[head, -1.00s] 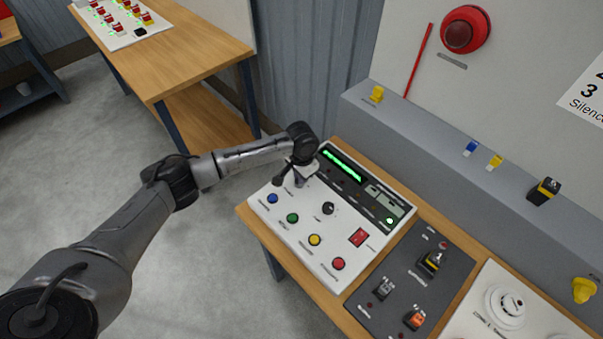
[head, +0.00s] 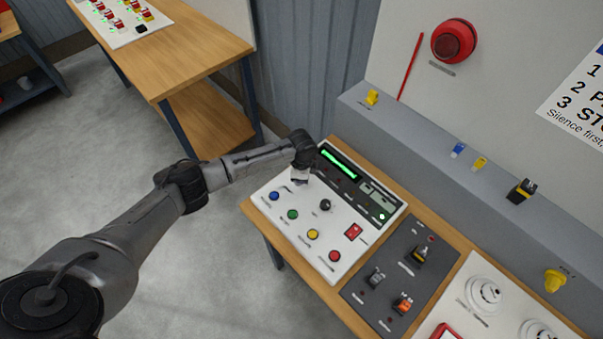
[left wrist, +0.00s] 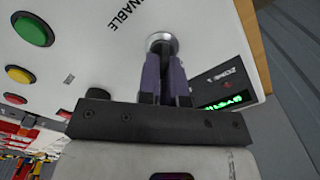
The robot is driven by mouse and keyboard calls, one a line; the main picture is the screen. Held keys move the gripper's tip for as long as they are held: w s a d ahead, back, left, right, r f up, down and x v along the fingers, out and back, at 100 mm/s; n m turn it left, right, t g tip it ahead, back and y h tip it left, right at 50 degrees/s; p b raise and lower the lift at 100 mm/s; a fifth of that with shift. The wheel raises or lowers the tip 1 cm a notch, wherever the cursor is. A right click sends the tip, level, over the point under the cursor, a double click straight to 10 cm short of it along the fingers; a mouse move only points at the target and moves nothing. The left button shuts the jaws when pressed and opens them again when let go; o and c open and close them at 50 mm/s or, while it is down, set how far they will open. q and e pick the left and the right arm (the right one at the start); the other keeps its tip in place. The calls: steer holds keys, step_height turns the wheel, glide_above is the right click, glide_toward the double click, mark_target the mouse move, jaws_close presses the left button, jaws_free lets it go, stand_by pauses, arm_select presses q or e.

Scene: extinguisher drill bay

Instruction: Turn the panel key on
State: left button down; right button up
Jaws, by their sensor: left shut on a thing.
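The white control panel (head: 300,222) lies on a wooden bench. My left gripper (head: 299,180) points down at the panel's far left part, below the display. In the left wrist view its fingers (left wrist: 166,56) are close together at a round metal key lock (left wrist: 160,39) near the label "ENABLE". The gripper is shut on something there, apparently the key. The fingers hide the key, so I cannot tell its angle. My right gripper is not in view.
The panel also has blue, green, yellow and red buttons (head: 334,256), a black knob (head: 325,205), a red rocker switch (head: 353,231) and a green-lit display (head: 340,164). A dark switch plate (head: 398,275) lies to the right. A grey ledge (head: 420,145) runs behind.

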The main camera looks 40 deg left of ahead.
arm_select(q)
steer(key=shift+d+m, duration=0.1)
steer(key=shift+m, duration=0.8)
steer(key=c, duration=1.3)
jaws_free()
steer(key=shift+r+p, duration=0.35)
steer(key=shift+r, duration=6.6)
